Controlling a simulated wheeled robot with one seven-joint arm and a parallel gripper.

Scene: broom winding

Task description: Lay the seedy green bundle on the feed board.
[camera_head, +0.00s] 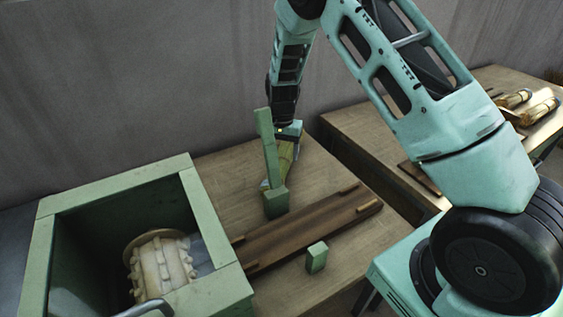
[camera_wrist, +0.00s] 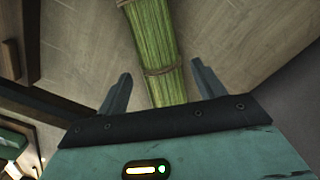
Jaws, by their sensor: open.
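The green bundle (camera_wrist: 155,50), long stalks tied with brown twine, lies on the table and runs up between my fingers in the wrist view. In the head view a yellow-green part of the bundle (camera_head: 287,158) shows beneath my gripper, partly hidden by a green post. My gripper (camera_wrist: 163,88) is open, with one finger on each side of the bundle; I cannot tell if they touch it. Seed heads are not clearly visible. The feed board (camera_head: 305,228), a dark brown plank with small light strips, lies bare in front of the bundle, leading to the green machine.
The green machine (camera_head: 120,185) with a toothed pale drum (camera_head: 160,265) stands at lower left. A tall green post (camera_head: 269,150) rises behind the board, and a short green block (camera_head: 317,257) stands in front. Tan bundles (camera_head: 515,98) lie on another table at right.

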